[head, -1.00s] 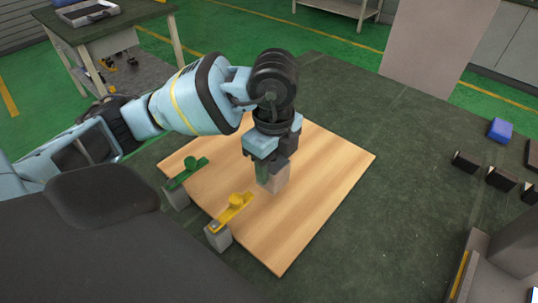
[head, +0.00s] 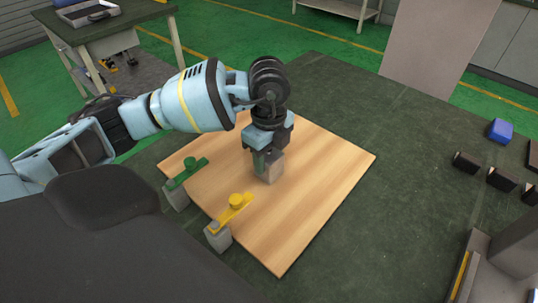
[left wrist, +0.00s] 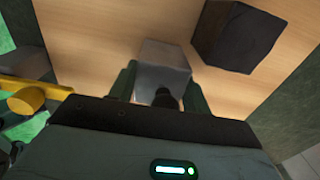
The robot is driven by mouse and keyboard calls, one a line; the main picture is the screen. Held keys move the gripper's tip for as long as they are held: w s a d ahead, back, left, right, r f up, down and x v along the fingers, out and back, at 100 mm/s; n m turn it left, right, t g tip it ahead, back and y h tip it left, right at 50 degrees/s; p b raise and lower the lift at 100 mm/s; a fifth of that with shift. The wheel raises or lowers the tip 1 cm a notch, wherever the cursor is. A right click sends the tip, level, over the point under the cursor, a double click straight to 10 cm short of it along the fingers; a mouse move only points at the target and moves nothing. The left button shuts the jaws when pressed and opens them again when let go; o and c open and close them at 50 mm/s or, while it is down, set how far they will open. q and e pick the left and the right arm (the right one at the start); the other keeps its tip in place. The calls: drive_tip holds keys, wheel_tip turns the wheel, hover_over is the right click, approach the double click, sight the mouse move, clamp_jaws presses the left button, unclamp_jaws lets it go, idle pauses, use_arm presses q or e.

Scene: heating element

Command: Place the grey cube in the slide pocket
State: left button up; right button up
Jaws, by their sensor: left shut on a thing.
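The grey cube (head: 270,169) is over the wooden board, held in my left gripper (head: 266,157). In the left wrist view the cube (left wrist: 163,68) sits between the two green fingers, which are shut on its sides. I cannot tell whether its underside touches the board. A dark block (left wrist: 238,37) lies on the board to the right of the cube in the left wrist view; in the head view the gripper seems to hide it. I cannot make out a slide pocket in these views. My right gripper does not show.
The wooden board (head: 318,185) lies on a dark green surface. A green clamp (head: 187,173) and a yellow clamp (head: 233,211) stand on grey blocks at its left edge. Dark blocks (head: 467,162) and a blue block (head: 501,130) lie at right. The board's right half is clear.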

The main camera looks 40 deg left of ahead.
use_arm(q)
drive_tip(key=shift+f, duration=0.1)
drive_tip(key=o, duration=1.3)
